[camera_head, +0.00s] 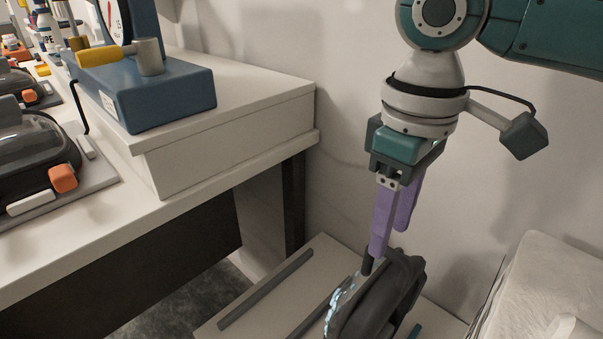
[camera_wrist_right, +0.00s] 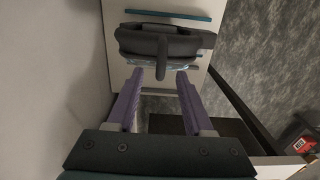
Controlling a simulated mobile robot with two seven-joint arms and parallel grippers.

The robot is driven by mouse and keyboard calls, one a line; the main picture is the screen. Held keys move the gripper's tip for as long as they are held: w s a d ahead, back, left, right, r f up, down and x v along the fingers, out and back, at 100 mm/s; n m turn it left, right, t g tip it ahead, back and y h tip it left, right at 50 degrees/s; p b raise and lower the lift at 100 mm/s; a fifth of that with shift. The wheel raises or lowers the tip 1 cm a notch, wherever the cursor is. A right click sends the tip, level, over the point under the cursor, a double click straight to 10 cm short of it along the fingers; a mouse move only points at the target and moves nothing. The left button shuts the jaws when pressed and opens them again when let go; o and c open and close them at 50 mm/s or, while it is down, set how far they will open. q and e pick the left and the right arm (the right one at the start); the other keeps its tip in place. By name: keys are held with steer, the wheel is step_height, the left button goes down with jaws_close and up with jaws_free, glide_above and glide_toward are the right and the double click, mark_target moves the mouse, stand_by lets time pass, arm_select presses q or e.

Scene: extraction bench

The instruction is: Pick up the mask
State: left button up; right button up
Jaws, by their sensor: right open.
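The mask (camera_head: 395,300) is dark grey with a shiny pale-blue clear edge on its left side. It stands on a low light surface at the lower middle of the head view and is cut off by the frame's bottom. In the right wrist view the mask (camera_wrist_right: 190,42) lies just ahead of the fingertips, with a dark strap-like part down its middle. My right gripper (camera_head: 389,238) points down at the top of the mask, its purple fingers apart. In the wrist view the right gripper (camera_wrist_right: 160,74) is open, with that strap-like part in line with the gap. My left gripper is not in view.
The low light surface (camera_head: 265,265) has dark and blue strips on it. A white bench (camera_head: 225,150) with a blue device (camera_head: 160,95) and dark machines (camera_head: 30,150) stands to the left. A white padded object (camera_head: 540,285) is at the right. A wall is close behind my right arm.

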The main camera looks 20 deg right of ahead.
mark_target(372, 303)
step_height(372, 303, down, 5)
steer(key=shift+w+a+r+b, duration=0.15)
steer(key=shift+r+b, duration=0.05)
steer(key=shift+b, duration=0.2)
steer(key=shift+c, duration=0.4)
jaws_close()
steer(key=shift+r, duration=0.1)
stand_by(0.6)
